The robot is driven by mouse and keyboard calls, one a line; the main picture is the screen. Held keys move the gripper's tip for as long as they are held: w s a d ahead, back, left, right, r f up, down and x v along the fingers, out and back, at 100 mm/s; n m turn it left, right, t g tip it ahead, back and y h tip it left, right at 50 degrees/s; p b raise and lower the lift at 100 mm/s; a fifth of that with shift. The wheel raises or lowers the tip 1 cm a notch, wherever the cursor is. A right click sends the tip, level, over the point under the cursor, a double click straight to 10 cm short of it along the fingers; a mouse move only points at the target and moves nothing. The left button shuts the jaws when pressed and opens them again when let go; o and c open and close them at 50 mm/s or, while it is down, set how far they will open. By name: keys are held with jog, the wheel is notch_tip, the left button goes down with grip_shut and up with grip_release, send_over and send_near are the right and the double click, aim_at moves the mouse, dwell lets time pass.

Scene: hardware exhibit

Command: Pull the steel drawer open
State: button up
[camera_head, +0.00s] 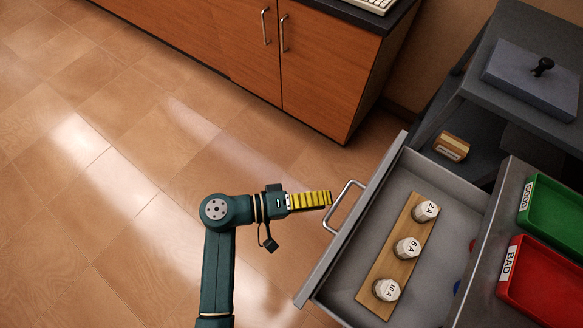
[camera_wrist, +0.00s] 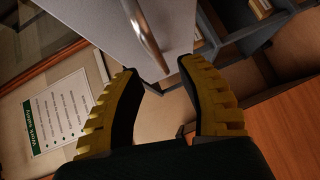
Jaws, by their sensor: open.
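The grey steel drawer (camera_head: 338,252) stands pulled out from its cabinet in the head view, with its inside showing. Its bar handle (camera_head: 344,206) is on the front panel, facing left. My gripper (camera_head: 328,199), with yellow ribbed fingers, is just left of the handle. In the wrist view my gripper (camera_wrist: 160,85) is open and empty, its two fingers spread. The handle (camera_wrist: 146,38) shows ahead of the gap between them, against the pale drawer front (camera_wrist: 95,18). It appears apart from the fingers.
Inside the drawer a wooden strip (camera_head: 395,263) holds three labelled fuse-like pieces. A green tray (camera_head: 556,218) and a red tray (camera_head: 540,285) sit on the grey top at right. Wooden cabinets (camera_head: 325,70) stand behind. The floor at left is clear.

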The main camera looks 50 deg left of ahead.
jog(key=v, duration=0.7)
jog(key=shift+s+a, duration=0.15)
jog(key=shift+s, duration=0.15)
jog(key=shift+r, duration=0.1)
